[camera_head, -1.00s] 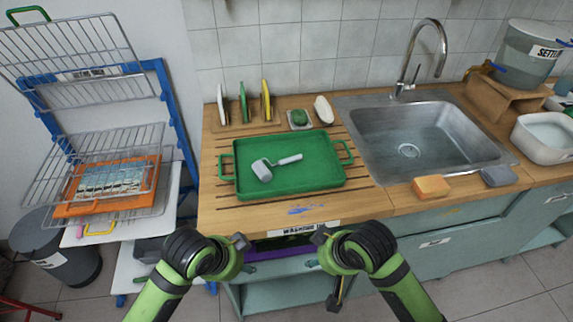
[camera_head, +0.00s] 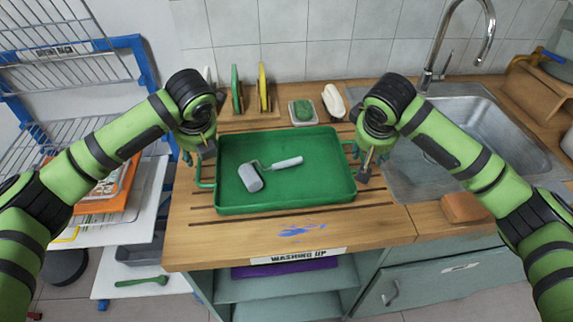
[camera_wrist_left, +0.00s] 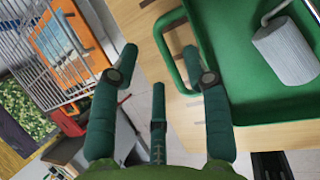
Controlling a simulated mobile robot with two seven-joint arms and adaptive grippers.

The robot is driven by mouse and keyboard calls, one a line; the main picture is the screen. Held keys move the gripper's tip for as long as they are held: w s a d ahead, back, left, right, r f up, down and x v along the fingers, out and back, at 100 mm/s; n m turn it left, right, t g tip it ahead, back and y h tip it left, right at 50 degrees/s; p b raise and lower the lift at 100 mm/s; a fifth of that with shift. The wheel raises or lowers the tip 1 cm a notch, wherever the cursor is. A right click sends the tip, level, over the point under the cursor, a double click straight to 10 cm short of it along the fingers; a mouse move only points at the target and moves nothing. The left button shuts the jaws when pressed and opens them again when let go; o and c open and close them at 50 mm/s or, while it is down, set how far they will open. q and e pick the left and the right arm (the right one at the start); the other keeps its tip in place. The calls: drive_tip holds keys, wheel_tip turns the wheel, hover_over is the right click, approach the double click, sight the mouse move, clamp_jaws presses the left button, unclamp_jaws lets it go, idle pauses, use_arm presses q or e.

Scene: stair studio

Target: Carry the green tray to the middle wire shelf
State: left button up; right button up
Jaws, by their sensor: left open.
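The green tray (camera_head: 285,203) lies flat on the wooden worktop with a grey-and-white roller (camera_head: 252,178) in it. My left gripper (camera_head: 197,158) is open at the tray's left handle. Wire shelves (camera_head: 75,118) stand at the left on a blue frame, partly covered by my left arm.
An orange tray with a print (camera_head: 112,187) sits on the rack, also in the left wrist view (camera_wrist_left: 60,45). Behind the green tray are upright coloured boards (camera_head: 262,88) and a green soap dish (camera_head: 303,112). The sink (camera_head: 440,165) is at the right, with an orange sponge (camera_head: 465,208).

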use_arm(q)
drive_tip(key=shift+s+a+r, duration=0.25)
drive_tip(key=shift+s+r, duration=0.15)
drive_tip(key=shift+s, duration=0.35)
drive_tip(key=x, duration=0.6)
drive_tip(key=shift+w+d+f, duration=0.15)
drive_tip(key=shift+w+f, duration=0.2)
drive_tip(key=shift+w, duration=0.05)
use_arm(e)
drive_tip(key=x, duration=0.5)
drive_tip(key=shift+s+a+f, duration=0.15)
drive_tip(key=shift+f, duration=0.25)
use_arm(q)
drive_tip(key=shift+w+f, duration=0.3)
drive_tip(key=shift+f, duration=0.15)
use_arm(e)
drive_tip(key=shift+w+f, duration=0.3)
drive_tip(key=shift+f, duration=0.15)
use_arm(q)
drive_tip(key=shift+s+r, duration=0.1)
use_arm(e)
drive_tip(key=shift+s+r, duration=0.1)
use_arm(q)
clamp_jaws()
use_arm(e)
clamp_jaws()
